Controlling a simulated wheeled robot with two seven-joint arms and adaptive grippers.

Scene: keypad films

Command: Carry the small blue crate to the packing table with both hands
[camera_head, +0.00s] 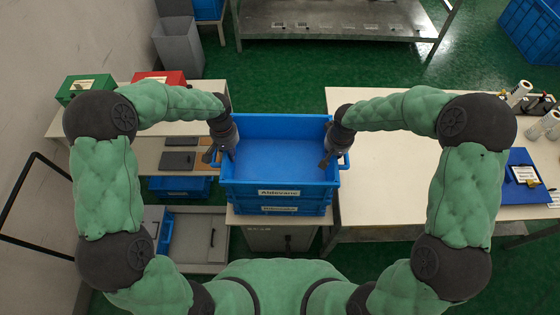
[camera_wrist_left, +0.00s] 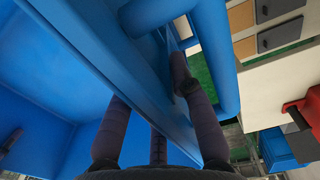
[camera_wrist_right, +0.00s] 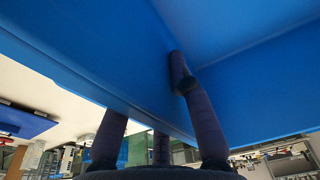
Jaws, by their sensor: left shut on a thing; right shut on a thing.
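The small blue crate (camera_head: 278,160) is empty and upright in the middle of the head view, with a white label on its front. A second blue crate (camera_head: 290,211) with a similar label shows directly under it; I cannot tell whether they touch. My left gripper (camera_head: 220,153) is shut on the small crate's left wall, and its fingers straddle the wall in the left wrist view (camera_wrist_left: 150,115). My right gripper (camera_head: 332,157) is shut on the right wall, also seen in the right wrist view (camera_wrist_right: 150,115). The pale table at right (camera_head: 400,175) appears to be the packing table.
The right table carries rolls (camera_head: 519,93) and a blue board (camera_head: 524,178) at its far right; its near left part is clear. A left bench (camera_head: 130,150) holds a green box (camera_head: 87,86) and a red box (camera_head: 160,78). A metal table (camera_head: 330,22) stands behind.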

